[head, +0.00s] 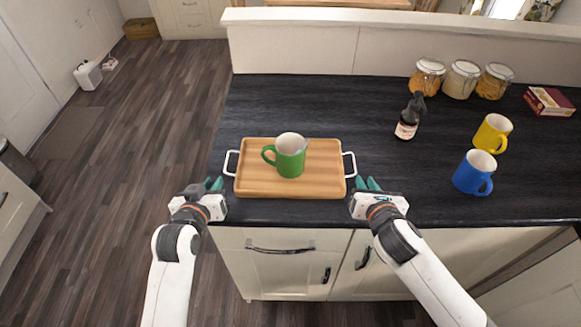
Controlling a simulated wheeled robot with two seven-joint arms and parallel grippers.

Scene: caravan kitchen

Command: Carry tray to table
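A wooden tray (255,184) with a white wire handle at each end lies flat on the dark countertop, near its front left corner. A green mug (291,160) stands upright on the tray. My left gripper (214,184) is just left of and in front of the left handle (229,163), apart from it. My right gripper (367,184) is just right of and in front of the right handle (350,165), apart from it. Both grippers show teal fingers with a gap between them and hold nothing. No table is clearly recognisable in view.
A blue mug (473,173), a yellow mug (492,134), a dark bottle (408,122), several glass jars (461,79) and a red box (549,101) stand to the right on the countertop (330,110). A raised ledge (400,50) runs behind. Open wooden floor (130,150) lies left.

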